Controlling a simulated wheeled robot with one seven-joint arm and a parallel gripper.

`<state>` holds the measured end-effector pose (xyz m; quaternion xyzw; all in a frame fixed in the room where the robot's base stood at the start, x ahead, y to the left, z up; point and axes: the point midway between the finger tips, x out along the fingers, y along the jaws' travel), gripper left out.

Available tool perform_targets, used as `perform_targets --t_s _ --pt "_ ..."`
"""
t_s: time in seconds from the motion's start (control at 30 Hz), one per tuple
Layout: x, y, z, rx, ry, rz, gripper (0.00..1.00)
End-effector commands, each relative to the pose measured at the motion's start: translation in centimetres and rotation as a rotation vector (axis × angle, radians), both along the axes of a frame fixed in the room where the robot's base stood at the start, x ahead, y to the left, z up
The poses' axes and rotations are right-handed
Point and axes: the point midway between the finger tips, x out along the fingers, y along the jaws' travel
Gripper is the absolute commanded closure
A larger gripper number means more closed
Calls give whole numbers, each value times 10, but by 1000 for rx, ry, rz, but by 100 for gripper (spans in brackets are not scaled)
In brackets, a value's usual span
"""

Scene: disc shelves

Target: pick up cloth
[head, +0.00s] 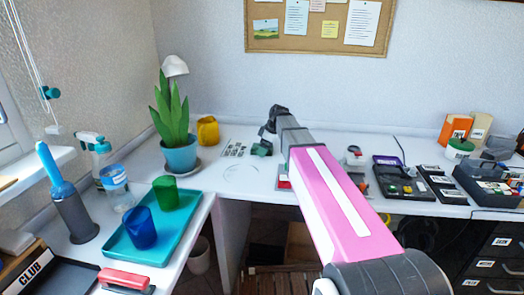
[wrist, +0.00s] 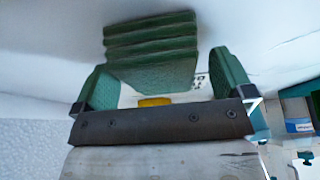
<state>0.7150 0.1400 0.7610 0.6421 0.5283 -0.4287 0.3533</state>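A green folded cloth (wrist: 150,50) with several ridged layers shows in the wrist view, between and just beyond the fingers of my gripper (wrist: 162,72). The two green-padded fingers stand wide apart, one on each side of the cloth. A gap shows at the right finger; at the left finger I cannot tell whether it touches. In the head view, my pink arm reaches over the back desk, and a small dark green shape (head: 262,148) shows below its far end. I cannot tell there whether it is cloth or finger.
A potted plant (head: 180,150) and a yellow pot (head: 208,131) stand left of the arm's end. A teal tray (head: 160,250) with a green cup (head: 165,193) and a blue cup (head: 140,229) lies front left. Black trays (head: 402,180) lie to the right.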

Motion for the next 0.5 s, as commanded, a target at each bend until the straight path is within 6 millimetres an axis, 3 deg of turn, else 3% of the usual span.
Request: perform_targets --t_s 0.03,0.17,0.5 --pt "0 0 0 0 0 0 14" --pt "0 0 0 0 0 0 54" --pt "0 0 1 0 0 0 58"
